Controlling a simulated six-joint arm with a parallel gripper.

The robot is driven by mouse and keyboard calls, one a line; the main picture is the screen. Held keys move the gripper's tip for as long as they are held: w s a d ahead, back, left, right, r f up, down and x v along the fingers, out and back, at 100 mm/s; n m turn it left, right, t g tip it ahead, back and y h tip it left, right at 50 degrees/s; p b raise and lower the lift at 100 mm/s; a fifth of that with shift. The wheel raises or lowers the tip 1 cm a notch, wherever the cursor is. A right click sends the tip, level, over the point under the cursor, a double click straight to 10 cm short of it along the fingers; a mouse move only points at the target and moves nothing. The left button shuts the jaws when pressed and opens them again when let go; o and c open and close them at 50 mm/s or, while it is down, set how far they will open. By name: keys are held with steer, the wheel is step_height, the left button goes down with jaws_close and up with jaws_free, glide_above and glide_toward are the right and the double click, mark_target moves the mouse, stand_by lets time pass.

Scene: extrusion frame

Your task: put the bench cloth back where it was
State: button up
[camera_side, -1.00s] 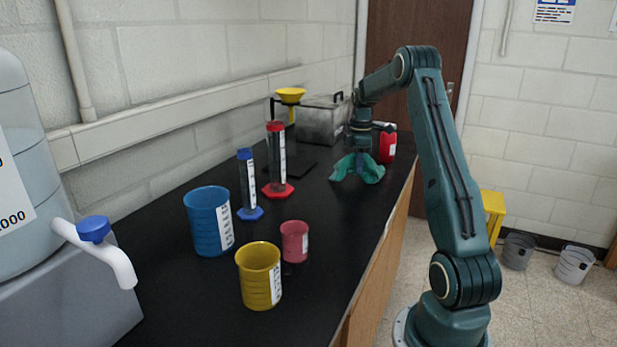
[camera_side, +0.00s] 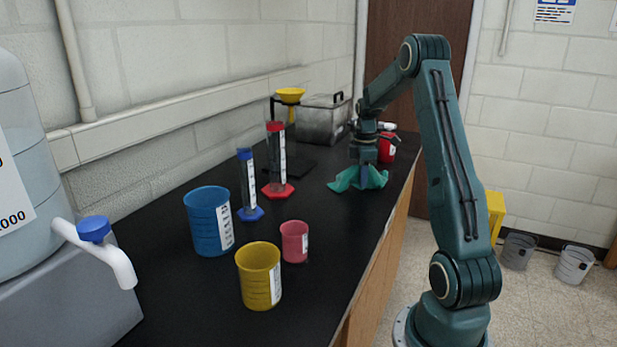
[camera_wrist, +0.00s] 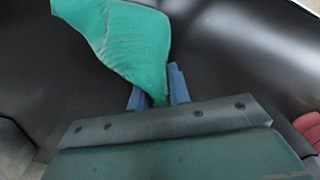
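The bench cloth (camera_side: 345,181) is green and crumpled. In the side view it spreads low over the black bench top towards the far end, close to the front edge. My gripper (camera_side: 365,180) points down into it, with its fingertips at the cloth. In the wrist view, the cloth (camera_wrist: 125,45) narrows to a gathered tip between the two blue fingers of my gripper (camera_wrist: 158,95), which look shut on it. The exact contact at the fingertips is partly hidden by the folds.
A red container (camera_side: 387,150) stands just behind my gripper. Red (camera_side: 277,165) and blue (camera_side: 247,185) cylinders and blue, yellow and pink beakers (camera_side: 295,243) stand nearer. Bench between cloth and pink beaker is clear.

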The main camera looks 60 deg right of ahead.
steer(key=o, duration=0.6)
steer(key=shift+r, duration=0.1)
steer(key=shift+s+a+r+p, duration=0.1)
steer(key=shift+a+r+p, duration=0.05)
steer(key=shift+r+p, duration=0.25)
steer(key=shift+s+a+r+p, duration=0.15)
steer(key=shift+r+p, duration=0.1)
steer(key=shift+r, duration=0.15)
steer(key=shift+s+a+r, duration=0.3)
steer(key=shift+a+r, duration=0.2)
steer(key=shift+r, duration=0.9)
steer(key=shift+s+a+r, duration=0.35)
steer(key=shift+a+r, duration=0.1)
steer(key=shift+r, duration=0.9)
steer(key=shift+s+a+r, duration=0.3)
steer(key=shift+a+r, duration=0.2)
steer(key=shift+r, duration=0.9)
steer(key=shift+d+b, duration=0.2)
steer(key=shift+b, duration=0.1)
jaws_close()
steer(key=shift+w+d+f+b, duration=0.2)
steer(key=shift+d+f, duration=0.65)
steer(key=shift+f, duration=0.05)
steer(key=shift+w+d+f+b, duration=0.15)
steer(key=shift+w+d+f, duration=0.05)
steer(key=shift+d+f, duration=0.65)
steer(key=shift+f, duration=0.1)
